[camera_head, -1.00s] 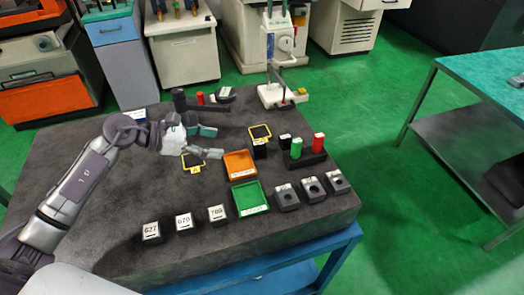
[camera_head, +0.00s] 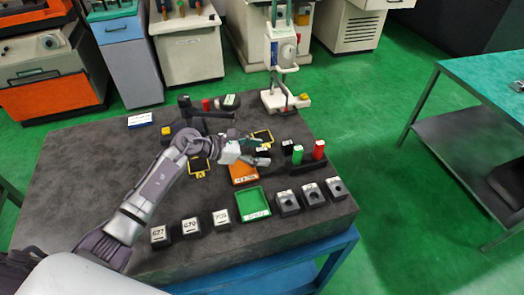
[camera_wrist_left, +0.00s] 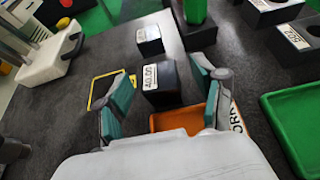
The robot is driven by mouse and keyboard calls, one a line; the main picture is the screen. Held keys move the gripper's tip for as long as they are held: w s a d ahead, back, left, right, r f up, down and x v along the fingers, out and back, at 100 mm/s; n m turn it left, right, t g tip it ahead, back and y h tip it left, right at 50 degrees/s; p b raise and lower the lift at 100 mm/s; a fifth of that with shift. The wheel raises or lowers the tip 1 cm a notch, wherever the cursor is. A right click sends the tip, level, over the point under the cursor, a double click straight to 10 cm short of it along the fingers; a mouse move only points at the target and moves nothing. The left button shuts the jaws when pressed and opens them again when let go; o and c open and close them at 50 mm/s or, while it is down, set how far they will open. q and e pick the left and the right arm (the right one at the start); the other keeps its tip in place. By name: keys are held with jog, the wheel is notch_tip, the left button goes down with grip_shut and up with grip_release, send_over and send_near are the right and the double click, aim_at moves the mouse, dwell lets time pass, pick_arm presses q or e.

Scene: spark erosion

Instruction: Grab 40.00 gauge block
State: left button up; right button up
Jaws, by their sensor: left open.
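The 40.00 gauge block, a dark block with a white label (camera_wrist_left: 160,82), stands on the grey table in the left wrist view, just beyond the orange tray (camera_wrist_left: 178,119). My left gripper (camera_wrist_left: 161,90) is open, with one teal-padded finger on each side of the block in that view; whether it touches cannot be told. In the head view my left gripper (camera_head: 257,151) is above the far end of the orange tray (camera_head: 242,176) and mostly hides the block. My right gripper is not in view.
Another labelled dark block (camera_wrist_left: 150,40) stands behind. A green piece (camera_head: 297,155) and a red piece (camera_head: 319,149) stand to the right. A green tray (camera_head: 253,204) and several dark blocks line the near side. A yellow-framed black pad (camera_wrist_left: 105,88) lies left.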

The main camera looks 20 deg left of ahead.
pick_arm(q)
jog(key=shift+x, duration=0.8)
jog(key=shift+a, duration=0.1)
grip_shut()
